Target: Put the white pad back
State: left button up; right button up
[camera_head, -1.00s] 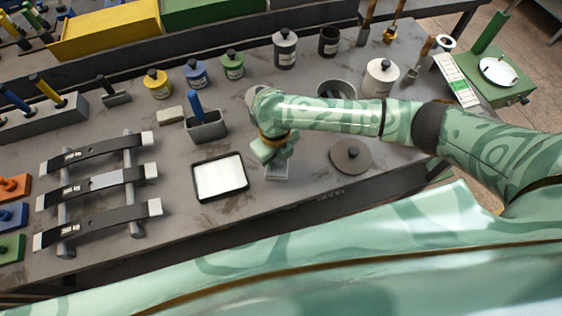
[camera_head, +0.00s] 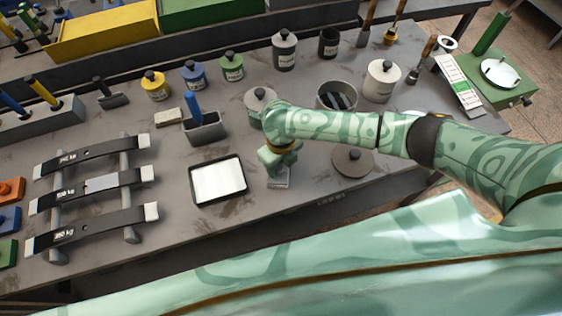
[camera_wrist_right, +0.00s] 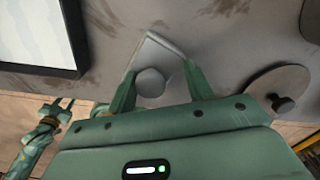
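A pale grey-white square pad (camera_head: 279,183) with a round knob lies on the bench, right of a black-rimmed tray. It also shows in the right wrist view (camera_wrist_right: 157,50), with its knob between my fingertips. My right gripper (camera_head: 272,164) is just above the pad and partly hides it. In the right wrist view the fingers (camera_wrist_right: 160,72) stand apart on either side of the knob; I cannot tell whether they touch it. My left gripper (camera_wrist_right: 58,106) is small at the lower left of that view, its fingers apart and empty, away from the pad.
The black tray (camera_head: 242,163) with a white surface is left of the pad. A grey knobbed disc (camera_head: 352,161) is on the right. Orange (camera_head: 10,190), blue (camera_head: 12,217) and green knobbed pads line the left edge. A rack with dark leaf springs (camera_head: 88,183) stands beside them.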

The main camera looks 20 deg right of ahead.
jog(key=shift+r, duration=0.1)
notch_tip(320, 180, up, 12)
jog(key=p, duration=0.3)
jog(key=shift+p, duration=0.35)
jog(key=shift+a, duration=0.1)
